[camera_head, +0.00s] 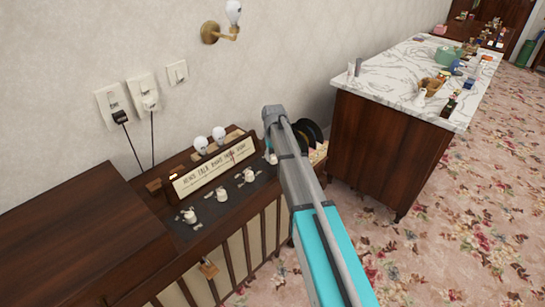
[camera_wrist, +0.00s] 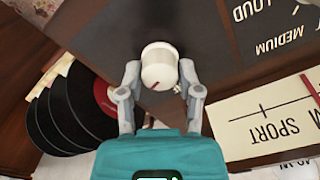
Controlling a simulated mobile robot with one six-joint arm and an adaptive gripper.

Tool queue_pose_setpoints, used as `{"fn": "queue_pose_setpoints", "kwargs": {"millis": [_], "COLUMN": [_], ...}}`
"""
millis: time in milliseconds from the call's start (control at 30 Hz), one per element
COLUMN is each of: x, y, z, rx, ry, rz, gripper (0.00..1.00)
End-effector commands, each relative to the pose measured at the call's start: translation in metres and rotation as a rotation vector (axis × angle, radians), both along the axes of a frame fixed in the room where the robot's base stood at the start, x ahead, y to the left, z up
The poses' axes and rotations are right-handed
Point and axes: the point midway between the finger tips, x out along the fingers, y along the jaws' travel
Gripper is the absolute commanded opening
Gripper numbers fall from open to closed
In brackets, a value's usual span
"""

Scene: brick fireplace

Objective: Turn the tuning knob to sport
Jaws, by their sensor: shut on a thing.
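The radio (camera_head: 205,205) is a dark wood cabinet with a cream dial strip (camera_head: 212,168) and several white knobs on its top. My gripper (camera_head: 270,158) is at the right end of the knob row; the arm hides part of this area. In the wrist view my gripper (camera_wrist: 158,95) is shut on a white round knob (camera_wrist: 158,62) with a red mark on its face. The cream dial (camera_wrist: 262,122) shows the word SPORT at right. A thin red needle (camera_wrist: 311,88) stands on the dial, to the right of the SPORT tick.
Black records (camera_wrist: 72,110) stand in a rack beside the knob. LOUD and MEDIUM labels are on the dark panel. Two bulbs (camera_head: 218,135) stand behind the dial. A marble-topped cabinet (camera_head: 385,85) with small items is at right. Flowered carpet in front is clear.

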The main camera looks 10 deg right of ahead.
Motion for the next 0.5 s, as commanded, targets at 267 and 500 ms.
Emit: {"fn": "queue_pose_setpoints", "kwargs": {"millis": [267,500], "x": [-0.0042,-0.0043], "y": [-0.0003,-0.0009], "z": [-0.0004,-0.0003], "rx": [0.0,-0.001], "ry": [0.009,0.009], "rz": [-0.263,-0.491], "gripper": [0.0,0.0]}}
